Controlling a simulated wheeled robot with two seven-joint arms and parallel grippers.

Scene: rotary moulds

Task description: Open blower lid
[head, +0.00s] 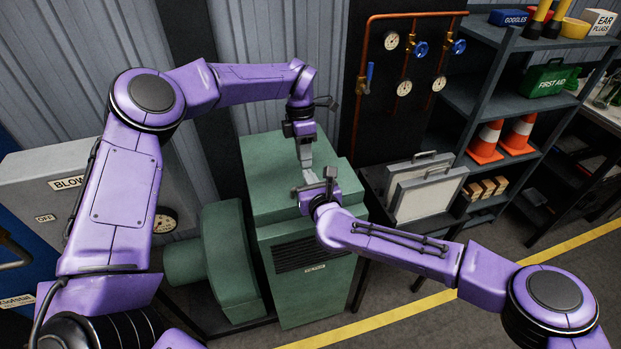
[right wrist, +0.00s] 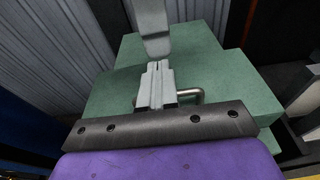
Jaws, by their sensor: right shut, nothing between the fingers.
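The green blower housing (head: 305,290) stands on the floor, with its front vent grille facing me. Its green lid (head: 262,180) forms the top and looks closed; it also shows in the right wrist view (right wrist: 105,95). A bent metal handle (right wrist: 192,93) sticks out beside my right fingers in the right wrist view. My right gripper (right wrist: 154,72) is shut and empty over the lid; in the head view it is at the lid's front part (head: 309,177). My left gripper (head: 305,160) points down above the lid, just behind the right one. Whether its fingers are parted is unclear.
A green round fan casing (head: 228,265) adjoins the housing on the left. A grey control box (head: 40,175) stands further left. Copper pipes with gauges (head: 404,88) are on the back wall. A shelf (head: 470,100) with cones and a first aid box is at right.

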